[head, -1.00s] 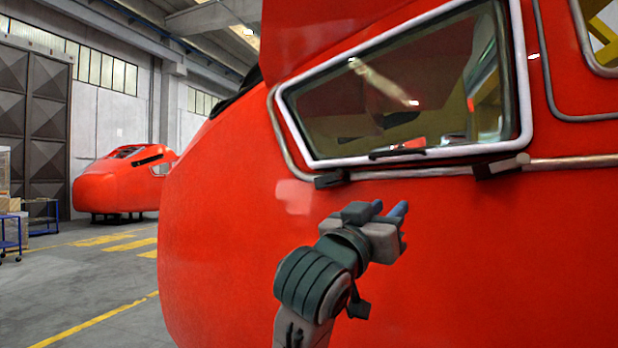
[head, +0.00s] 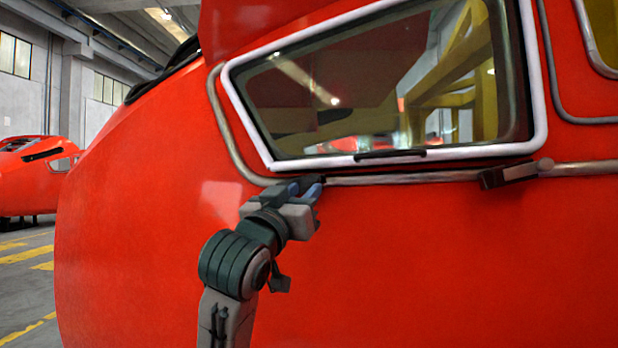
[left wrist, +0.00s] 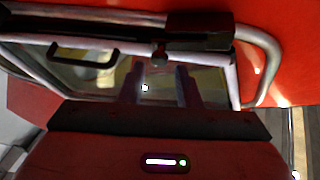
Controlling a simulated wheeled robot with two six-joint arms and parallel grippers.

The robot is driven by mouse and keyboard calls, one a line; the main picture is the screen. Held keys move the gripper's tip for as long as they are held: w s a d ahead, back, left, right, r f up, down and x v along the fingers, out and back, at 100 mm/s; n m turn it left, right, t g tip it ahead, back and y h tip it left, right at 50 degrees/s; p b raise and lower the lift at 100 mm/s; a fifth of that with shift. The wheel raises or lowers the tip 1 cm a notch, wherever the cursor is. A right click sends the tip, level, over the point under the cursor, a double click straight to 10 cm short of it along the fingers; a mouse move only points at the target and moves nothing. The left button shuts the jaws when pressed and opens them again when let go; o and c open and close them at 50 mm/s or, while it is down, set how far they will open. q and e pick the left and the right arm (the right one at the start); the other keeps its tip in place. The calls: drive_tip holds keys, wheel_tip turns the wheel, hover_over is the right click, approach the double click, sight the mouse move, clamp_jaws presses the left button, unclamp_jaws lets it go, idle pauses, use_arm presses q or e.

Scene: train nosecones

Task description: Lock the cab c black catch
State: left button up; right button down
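The red cab (head: 420,260) fills most of the head view, with a white-framed window and a grey rail below it. One black catch sits on the rail near the window's lower left corner; in the head view my left gripper hides most of it. The left wrist view shows this black catch (left wrist: 205,32) on the rail, with a dark knob (left wrist: 160,55) beside it. My left gripper (head: 304,187) is close to this catch. Its two fingers are apart in the left wrist view (left wrist: 158,80), with nothing seen between them. Contact cannot be told. My right gripper is not seen.
A second black catch (head: 508,174) sits farther right on the rail (head: 420,178). A black handle (head: 390,154) is on the window's lower frame, also seen in the left wrist view (left wrist: 85,52). Another red nosecone (head: 35,175) stands far left over open floor.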

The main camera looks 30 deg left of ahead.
sight(313, 181)
use_arm(q)
drive_tip(key=shift+p+x, duration=0.45)
drive_tip(key=shift+x, duration=1.7)
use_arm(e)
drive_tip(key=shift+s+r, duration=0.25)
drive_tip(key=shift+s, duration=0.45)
use_arm(q)
drive_tip(key=shift+c, duration=0.2)
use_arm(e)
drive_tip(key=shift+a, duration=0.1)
use_arm(q)
clamp_jaws()
